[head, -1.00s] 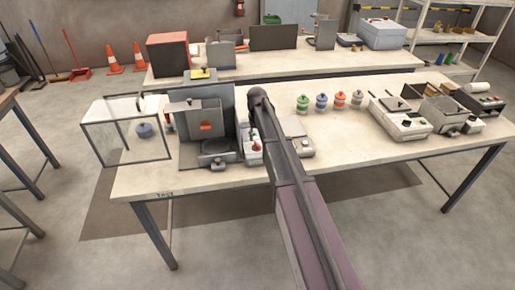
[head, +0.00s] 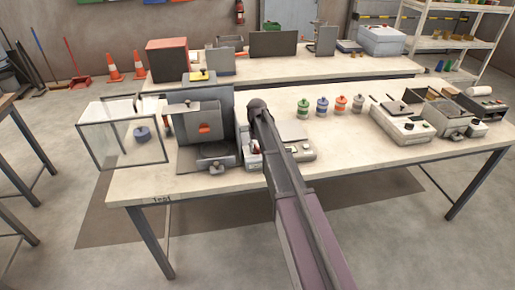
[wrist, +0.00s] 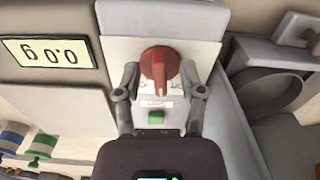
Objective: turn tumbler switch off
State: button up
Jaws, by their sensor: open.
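The tumbler switch has a red rotary knob (wrist: 158,66) on a pale panel (wrist: 205,22), seen close up in the wrist view. The knob's raised grip runs up and down in that picture. My gripper (wrist: 160,74) is open, with one finger on each side of the knob. Whether either finger touches it, I cannot tell. In the head view my arm hides most of the switch and my gripper.
A scale with a display (wrist: 52,55) stands beside the switch panel. A grey machine (head: 207,130) stands to its left in the head view, with a clear box (head: 127,163) beyond. Several coloured jars (head: 322,105) stand behind. The bench front at right is bare.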

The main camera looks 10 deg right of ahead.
grip_shut()
jog(key=shift+n, duration=0.3)
jog(key=shift+d+n, duration=0.1)
jog(key=shift+n, duration=2)
grip_release()
jog(key=shift+m, duration=0.3)
